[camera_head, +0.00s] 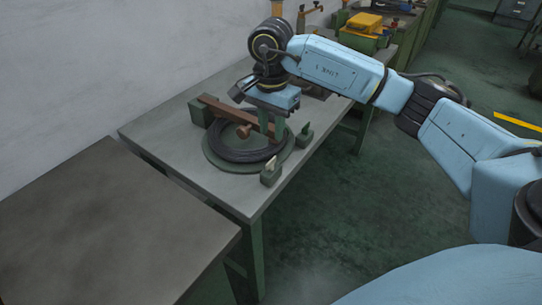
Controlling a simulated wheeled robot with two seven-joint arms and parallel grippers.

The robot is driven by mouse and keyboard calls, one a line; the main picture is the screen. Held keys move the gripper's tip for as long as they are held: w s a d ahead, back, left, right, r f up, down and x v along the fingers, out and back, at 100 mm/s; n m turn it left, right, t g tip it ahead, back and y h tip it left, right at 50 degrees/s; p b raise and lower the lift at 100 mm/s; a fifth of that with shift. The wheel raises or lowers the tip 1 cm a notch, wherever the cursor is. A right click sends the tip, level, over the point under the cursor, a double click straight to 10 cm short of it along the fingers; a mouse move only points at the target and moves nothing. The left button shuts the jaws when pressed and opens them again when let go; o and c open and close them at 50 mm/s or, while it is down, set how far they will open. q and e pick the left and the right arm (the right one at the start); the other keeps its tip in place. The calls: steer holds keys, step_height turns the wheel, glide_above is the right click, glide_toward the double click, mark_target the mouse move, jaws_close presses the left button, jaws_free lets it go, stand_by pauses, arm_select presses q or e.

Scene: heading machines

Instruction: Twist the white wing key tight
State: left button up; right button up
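A small pale wing key (271,163) stands on a low green block at the front edge of the round green base. It looks off-white, and its tightness cannot be told. My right gripper (272,132) points down above the right side of the black ring, just behind and above the wing key. Its two greenish fingers are apart, with a gap between them and nothing clearly held. The gripper is apart from the key. My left gripper is not in view.
A black ring (226,153) lies on the green base. A brown bar (238,116) reaches over it from a green block. Another green block (304,137) stands right of the gripper. The grey table (240,195) is clear in front. A brown-grey tabletop (110,235) is at left.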

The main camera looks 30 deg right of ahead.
mark_target(271, 160)
step_height(271, 160, down, 10)
steer(key=shift+r, duration=0.25)
steer(key=shift+c, duration=0.5)
